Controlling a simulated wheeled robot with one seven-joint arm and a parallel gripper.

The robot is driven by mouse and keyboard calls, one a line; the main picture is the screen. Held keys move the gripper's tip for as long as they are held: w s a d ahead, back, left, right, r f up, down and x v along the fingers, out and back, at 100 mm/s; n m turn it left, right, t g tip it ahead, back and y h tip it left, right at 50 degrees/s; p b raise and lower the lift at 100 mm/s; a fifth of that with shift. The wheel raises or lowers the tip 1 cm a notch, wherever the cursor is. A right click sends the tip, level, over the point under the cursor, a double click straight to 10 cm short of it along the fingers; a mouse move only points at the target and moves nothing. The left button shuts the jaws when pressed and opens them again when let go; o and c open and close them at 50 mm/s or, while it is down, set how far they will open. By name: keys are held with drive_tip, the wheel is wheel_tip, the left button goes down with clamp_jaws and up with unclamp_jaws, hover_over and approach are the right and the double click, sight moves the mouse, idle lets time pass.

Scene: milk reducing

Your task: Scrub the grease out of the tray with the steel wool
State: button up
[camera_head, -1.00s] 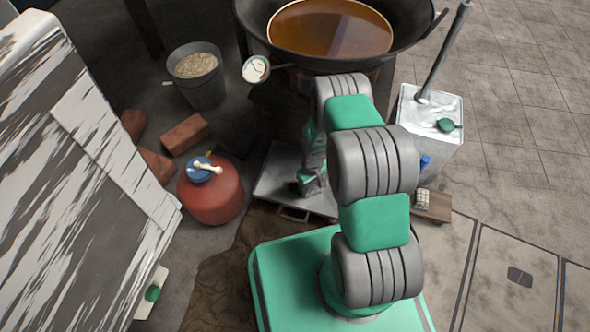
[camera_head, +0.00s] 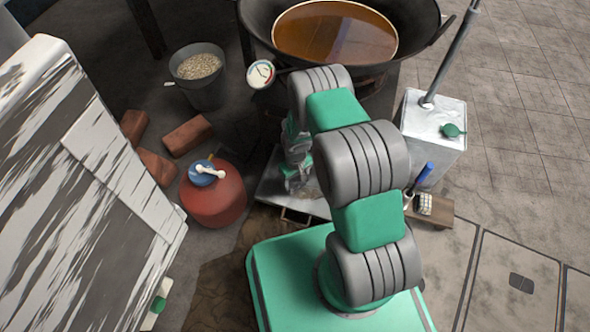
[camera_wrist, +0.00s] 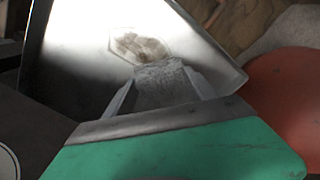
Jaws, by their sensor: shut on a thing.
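The metal tray (camera_head: 270,189) lies low on the floor beneath the wok, partly hidden by my arm. In the wrist view the tray's bare surface (camera_wrist: 85,75) fills the upper middle, with a pale brown grease patch (camera_wrist: 141,46) on it. My gripper (camera_wrist: 160,88) is shut on a grey, rough-textured steel wool (camera_wrist: 166,82). The wool is just short of the patch in the picture; I cannot tell whether it touches the tray. In the head view my gripper (camera_head: 292,182) is over the tray, and the wool is hard to make out there.
A red gas cylinder (camera_head: 213,200) stands close left of the tray. A wok of brown oil (camera_head: 335,32) is above and behind. A metal can (camera_head: 435,125) and a wooden block with a brush and a sponge (camera_head: 424,204) stand to the right. Bricks and a bucket (camera_head: 198,75) are at left.

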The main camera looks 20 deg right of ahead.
drive_tip(key=shift+s+r+p, duration=0.1)
drive_tip(key=shift+r+p, duration=1.65)
drive_tip(key=shift+r, duration=0.9)
